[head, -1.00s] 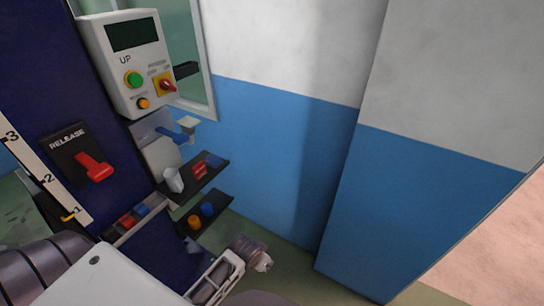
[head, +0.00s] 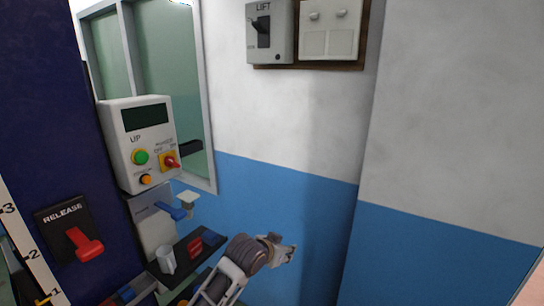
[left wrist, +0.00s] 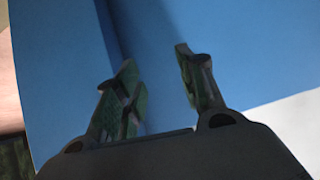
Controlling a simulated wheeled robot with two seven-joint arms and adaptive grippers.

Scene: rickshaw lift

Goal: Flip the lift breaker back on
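The lift breaker is a grey box (head: 282,42) marked LIFT, high on the white part of the wall in the head view. Its black lever (head: 262,30) shows on the front; its exact position is too small to tell. My left gripper (head: 291,254) is at the lower middle of the head view, in front of the blue wall, well below the breaker and apart from it. In the left wrist view the left gripper (left wrist: 157,62) is open and empty, facing the blue wall. My right gripper is not in view.
A pale switch panel (head: 328,42) sits right beside the breaker. At left are a control box (head: 148,118) with buttons and a red knob, a red RELEASE lever (head: 86,244), and a small shelf (head: 178,256) with a cup. The wall front is clear.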

